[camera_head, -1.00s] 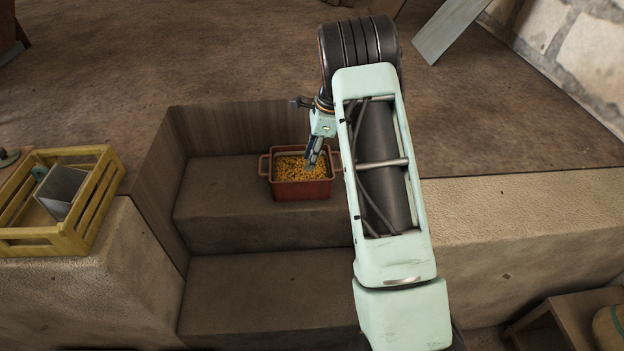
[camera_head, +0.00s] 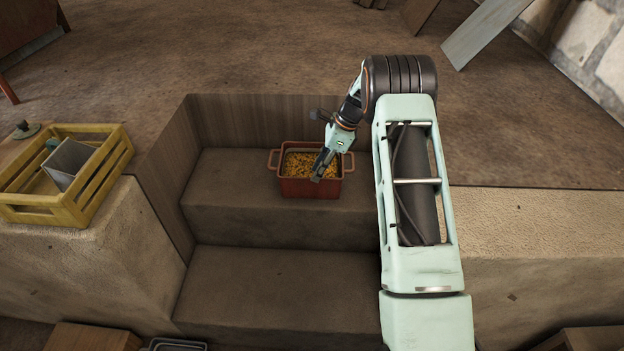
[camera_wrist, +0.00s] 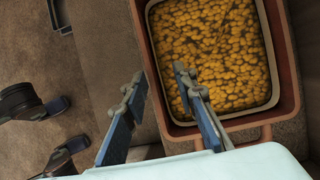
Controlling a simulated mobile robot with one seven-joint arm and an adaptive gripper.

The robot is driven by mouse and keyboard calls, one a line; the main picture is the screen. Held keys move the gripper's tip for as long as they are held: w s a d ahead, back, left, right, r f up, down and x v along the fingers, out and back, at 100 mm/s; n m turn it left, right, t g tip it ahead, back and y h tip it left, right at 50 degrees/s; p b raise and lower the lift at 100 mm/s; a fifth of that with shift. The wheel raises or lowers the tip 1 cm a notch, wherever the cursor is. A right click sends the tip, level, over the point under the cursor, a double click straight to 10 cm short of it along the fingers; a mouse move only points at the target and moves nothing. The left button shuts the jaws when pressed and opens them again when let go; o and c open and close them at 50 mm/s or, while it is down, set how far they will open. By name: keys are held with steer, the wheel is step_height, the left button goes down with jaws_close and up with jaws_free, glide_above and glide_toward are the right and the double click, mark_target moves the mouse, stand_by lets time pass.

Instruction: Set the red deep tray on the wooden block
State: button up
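The red deep tray (camera_head: 310,188), filled with yellow-orange pieces, sits upright on the upper step of a recess. It has a handle at each side. My gripper (camera_head: 318,178) is over its near part in the head view. In the wrist view my gripper (camera_wrist: 158,75) has its two fingers spread, one on each side of the wall of the red tray (camera_wrist: 276,50). One finger overlaps the contents and the other is outside. I cannot tell whether they touch the wall. A brown wooden piece (camera_head: 92,338) is cut off at the bottom left; I cannot tell whether it is the wooden block.
A yellow slatted crate (camera_head: 45,213) with a grey box inside stands on the left ledge. The recess walls rise behind and left of the tray. The lower step (camera_head: 280,290) is bare. A pale board (camera_head: 485,30) lies at the back right. Another wooden piece (camera_head: 590,342) shows at bottom right.

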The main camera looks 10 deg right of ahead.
mark_target(311, 184)
steer(key=x, duration=0.2)
steer(key=b+x, duration=0.1)
steer(key=x, duration=0.1)
steer(key=b+x, duration=0.1)
steer(key=x, duration=0.1)
steer(key=shift+s+f, duration=0.1)
steer(key=shift+s, duration=0.25)
steer(key=shift+c, duration=0.2)
jaws_close()
steer(key=shift+s, duration=0.1)
